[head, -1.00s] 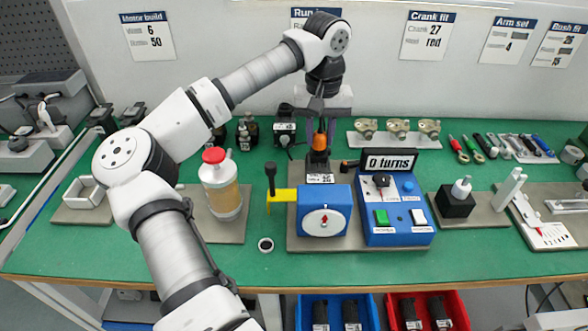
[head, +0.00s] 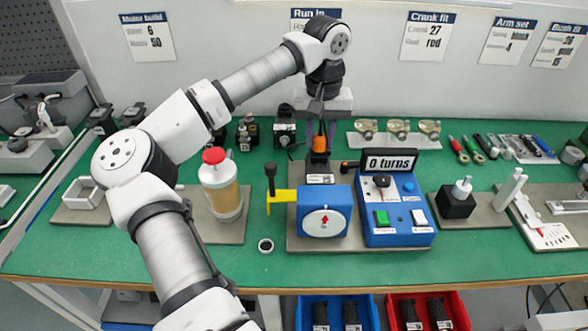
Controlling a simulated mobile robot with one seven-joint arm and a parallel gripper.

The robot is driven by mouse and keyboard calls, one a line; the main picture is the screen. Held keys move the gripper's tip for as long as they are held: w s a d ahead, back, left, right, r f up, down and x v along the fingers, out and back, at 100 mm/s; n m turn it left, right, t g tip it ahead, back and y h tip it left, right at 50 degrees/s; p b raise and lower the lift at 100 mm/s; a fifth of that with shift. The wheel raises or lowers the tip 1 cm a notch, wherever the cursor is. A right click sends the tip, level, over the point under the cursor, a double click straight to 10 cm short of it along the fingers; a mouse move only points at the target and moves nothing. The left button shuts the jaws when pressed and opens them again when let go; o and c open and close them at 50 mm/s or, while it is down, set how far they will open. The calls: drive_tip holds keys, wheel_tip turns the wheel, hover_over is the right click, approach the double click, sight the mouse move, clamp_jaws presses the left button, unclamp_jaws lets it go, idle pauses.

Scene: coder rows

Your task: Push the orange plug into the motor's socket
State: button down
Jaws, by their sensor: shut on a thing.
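My gripper (head: 320,139) points down at the middle of the bench, behind the blue dial box. Its fingers are closed around the orange plug (head: 320,144). The plug is low, right at the top of a small dark block (head: 319,168) with a white label in front, which looks like the motor. The socket itself is hidden by the plug and fingers. I cannot tell whether the plug is seated or only touching. A dark cable shows beside the plug.
The blue dial box (head: 339,196) with a yellow arm (head: 282,196) stands just in front. The blue control box (head: 397,224), showing "0 turns", is to the right. A red-capped bottle (head: 221,190) stands left. Brass parts (head: 398,130) sit behind right.

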drive_tip(key=c, duration=1.1)
unclamp_jaws()
drive_tip(key=shift+r, duration=0.1)
drive_tip(key=shift+r+p, duration=1.8)
drive_tip(key=shift+r, duration=0.6)
drive_tip(key=o, duration=0.5)
drive_tip(key=shift+o, duration=0.2)
wheel_tip(320, 180, up, 14)
